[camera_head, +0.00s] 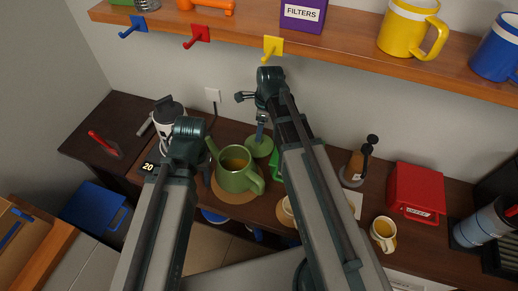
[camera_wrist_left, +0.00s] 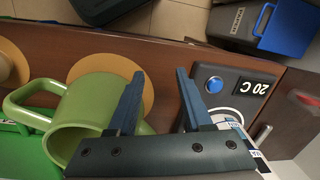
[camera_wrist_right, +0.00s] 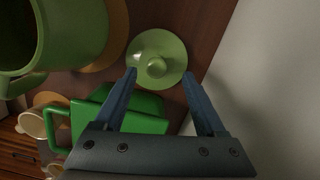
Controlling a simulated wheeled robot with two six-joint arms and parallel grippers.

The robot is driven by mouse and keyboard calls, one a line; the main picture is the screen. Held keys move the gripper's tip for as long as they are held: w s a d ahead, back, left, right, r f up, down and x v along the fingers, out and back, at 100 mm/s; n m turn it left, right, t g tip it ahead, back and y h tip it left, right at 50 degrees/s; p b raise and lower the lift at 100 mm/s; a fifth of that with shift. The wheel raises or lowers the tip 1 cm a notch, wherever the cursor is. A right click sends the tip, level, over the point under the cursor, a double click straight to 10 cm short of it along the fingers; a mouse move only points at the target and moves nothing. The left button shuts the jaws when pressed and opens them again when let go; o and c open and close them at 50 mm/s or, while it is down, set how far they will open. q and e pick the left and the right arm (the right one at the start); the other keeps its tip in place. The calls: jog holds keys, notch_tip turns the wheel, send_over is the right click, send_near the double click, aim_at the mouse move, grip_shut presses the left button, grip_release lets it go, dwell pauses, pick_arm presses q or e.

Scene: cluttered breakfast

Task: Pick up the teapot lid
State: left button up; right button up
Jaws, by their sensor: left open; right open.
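The green teapot lid (camera_head: 260,147) lies on the brown counter beside the open green teapot (camera_head: 238,178), which has brown liquid inside. In the right wrist view the lid (camera_wrist_right: 170,47) lies knob up, just beyond the fingertips. My right gripper (camera_wrist_right: 159,74) is open above the lid, its fingers on either side of the knob in the picture, with nothing between them. My left gripper (camera_wrist_left: 158,76) is open and empty, near the teapot (camera_wrist_left: 95,100) and a dark base with a 20 C display (camera_wrist_left: 240,88). My left arm partly hides that area in the head view.
A green object (camera_wrist_right: 140,122) stands close to the lid, under my right gripper. The teapot sits on a round tan mat (camera_head: 236,197). A black-and-white kettle (camera_head: 168,112) is left. A wall shelf (camera_head: 350,48) with hooks hangs above; a red box (camera_head: 416,188) is right.

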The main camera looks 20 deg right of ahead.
pick_arm(q)
jog(key=shift+f+b, duration=2.65)
pick_arm(e)
jog(key=shift+s+a+f, duration=0.1)
jog(key=shift+a+f, duration=0.1)
jog(key=shift+f, duration=1.15)
jog(key=shift+s+a+f, duration=0.1)
jog(key=shift+a+f, duration=0.05)
jog(key=shift+f, duration=1.15)
pick_arm(q)
jog(key=shift+r, duration=0.1)
pick_arm(e)
jog(key=shift+r, duration=0.1)
grip_shut()
